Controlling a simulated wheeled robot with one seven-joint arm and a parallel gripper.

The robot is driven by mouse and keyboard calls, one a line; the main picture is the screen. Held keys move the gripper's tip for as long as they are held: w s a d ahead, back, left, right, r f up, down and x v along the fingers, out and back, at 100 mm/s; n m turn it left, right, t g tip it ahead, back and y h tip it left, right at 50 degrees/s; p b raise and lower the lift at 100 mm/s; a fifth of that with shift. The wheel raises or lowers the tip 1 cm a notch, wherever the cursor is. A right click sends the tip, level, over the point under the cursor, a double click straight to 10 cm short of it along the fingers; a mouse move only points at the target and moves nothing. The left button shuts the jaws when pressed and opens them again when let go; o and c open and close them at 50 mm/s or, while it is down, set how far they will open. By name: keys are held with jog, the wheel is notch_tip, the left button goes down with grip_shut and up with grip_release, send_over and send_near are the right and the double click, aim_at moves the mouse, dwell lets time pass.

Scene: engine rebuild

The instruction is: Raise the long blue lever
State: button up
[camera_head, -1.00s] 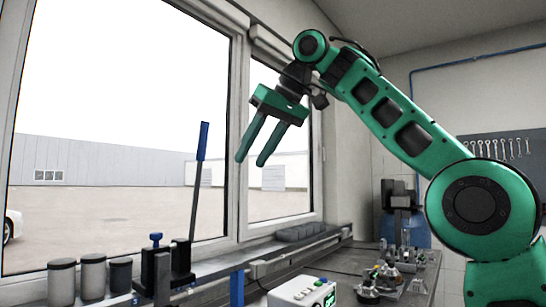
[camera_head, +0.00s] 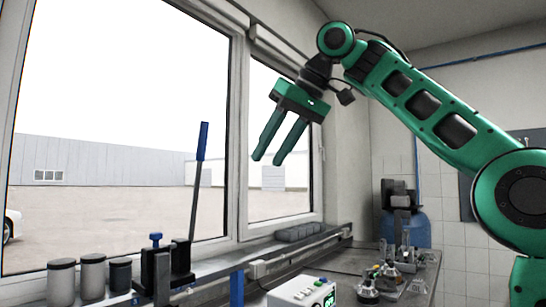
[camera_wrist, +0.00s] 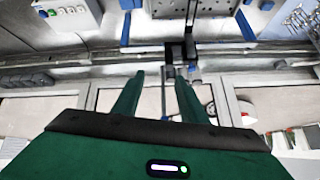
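The long lever (camera_head: 196,185) has a dark shaft and a blue grip at its top. In the head view it stands nearly upright, leaning slightly right, and rises from a black bracket (camera_head: 163,272) on the bench by the window. My gripper (camera_head: 268,160) is open and empty, fingers pointing down and a little left. In the head view it appears right of the blue grip, with a clear gap in the picture; depth is hard to judge. In the wrist view my gripper (camera_wrist: 155,73) has its fingers apart, and a thin dark shaft shows between them, probably the lever.
Several dark cylinders (camera_head: 93,276) stand left of the bracket. A blue knob (camera_head: 156,239) tops the bracket. A white box with a green display (camera_head: 303,293) sits in front. Small metal parts (camera_head: 392,276) lie on the bench at right. The window is behind the lever.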

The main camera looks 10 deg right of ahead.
jog(key=shift+s+d, duration=0.15)
jog(key=shift+s, duration=0.15)
jog(key=shift+f, duration=0.1)
dwell(0.4)
notch_tip(320, 180, down, 21)
jog(key=w+d+m+g+h, duration=0.1)
jog(key=w+m+g+h, duration=0.1)
jog(key=m+g+h, duration=0.15)
jog(key=s+d+f+m+g+h, duration=0.2)
jog(key=s+d+f+m, duration=0.5)
jog(key=s+d+f, duration=1.55)
jog(key=s+d+f+m, duration=0.1)
jog(key=s+d+f, duration=0.2)
jog(key=s+f, duration=0.6)
jog(key=shift+f+y, duration=0.15)
jog(key=shift+y, duration=0.3)
